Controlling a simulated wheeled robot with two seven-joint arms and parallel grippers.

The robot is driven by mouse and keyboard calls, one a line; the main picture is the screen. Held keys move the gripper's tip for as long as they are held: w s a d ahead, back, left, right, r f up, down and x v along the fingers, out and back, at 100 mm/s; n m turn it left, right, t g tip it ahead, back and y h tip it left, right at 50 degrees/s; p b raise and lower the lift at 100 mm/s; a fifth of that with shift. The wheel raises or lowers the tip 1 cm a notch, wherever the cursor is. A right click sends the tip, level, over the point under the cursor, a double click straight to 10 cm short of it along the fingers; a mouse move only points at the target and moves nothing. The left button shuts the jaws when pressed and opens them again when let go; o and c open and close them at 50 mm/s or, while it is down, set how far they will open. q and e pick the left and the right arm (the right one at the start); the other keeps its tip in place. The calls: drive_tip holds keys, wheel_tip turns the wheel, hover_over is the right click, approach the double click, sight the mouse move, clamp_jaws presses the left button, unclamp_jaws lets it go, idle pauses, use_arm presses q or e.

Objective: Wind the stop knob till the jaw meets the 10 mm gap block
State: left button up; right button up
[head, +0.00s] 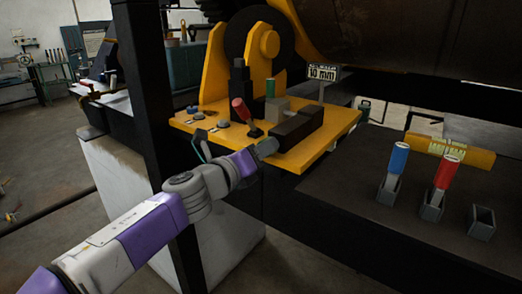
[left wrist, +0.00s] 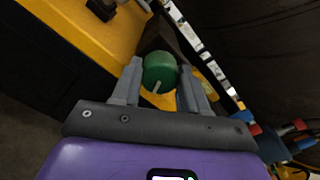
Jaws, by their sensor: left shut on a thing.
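My left gripper (head: 267,147) is at the front edge of the yellow plate, beside a long dark block (head: 298,125). In the left wrist view its two fingers (left wrist: 158,90) are shut on a round green knob (left wrist: 159,68) with a pale line on it. In the head view the gripper hides this knob. A sign (head: 323,72) reading 10 mm stands behind the dark block. A grey block (head: 275,106) with a green upright grip (head: 270,88) stands on the plate. I cannot tell which part is the jaw or whether it touches a block. My right gripper is not in view.
A red-handled lever (head: 241,110) leans on the yellow plate (head: 290,160) near my gripper. Blue (head: 398,158) and red (head: 446,172) handles stand in holders on the dark bench at right, beside an empty holder (head: 482,222). A black post (head: 148,90) stands left of the plate.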

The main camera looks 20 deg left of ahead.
use_arm(q)
drive_tip(key=o, duration=1.1)
drive_tip(key=shift+c, duration=0.2)
drive_tip(key=p+v, duration=0.1)
drive_tip(key=v, duration=0.6)
drive_tip(key=shift+s+a, duration=0.15)
drive_tip(key=shift+s, duration=0.1)
